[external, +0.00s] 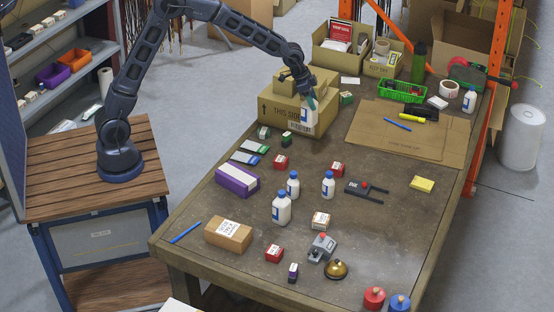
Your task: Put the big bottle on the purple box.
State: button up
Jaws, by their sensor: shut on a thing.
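My gripper (309,97) is shut on a white bottle with a blue label (308,117). It holds this bottle upright, in front of the large cardboard box; the bottle's top is hidden by the fingers. The held bottle looks about as large as the biggest white bottle standing on the table (281,210). I cannot tell how high its base is above the table. The purple box (237,181) with a white label on top lies at the table's left edge, below and left of my gripper. Nothing stands on it.
Two smaller white bottles (293,186) (328,186) stand right of the purple box. A cardboard box (280,108) stands behind the held bottle. A cardboard sheet (440,135) lies right.

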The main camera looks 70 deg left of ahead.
jog(key=s+d+r+m+g, duration=0.2)
jog(key=s+m, duration=0.3)
jog(key=s, duration=0.6)
jog(key=s+d+r+m+g+h, duration=0.1)
jog(key=s+d+r+m, duration=0.1)
jog(key=s+m, duration=0.4)
jog(key=s+d+r+m+g+h, duration=0.1)
jog(key=s+m, duration=0.4)
jog(key=s, duration=1.1)
notch_tip(320, 180, up, 2)
jog(key=shift+d+r+m+g, duration=0.25)
jog(key=shift+d+m+g, duration=0.15)
jog(key=shift+d+g, duration=0.4)
notch_tip(320, 180, down, 20)
jog(key=shift+a+r, duration=0.1)
jog(key=shift+r, duration=0.15)
jog(key=shift+f, duration=0.1)
jog(key=o, duration=1.5)
jog(key=shift+c, duration=0.2)
jog(key=shift+w, duration=0.1)
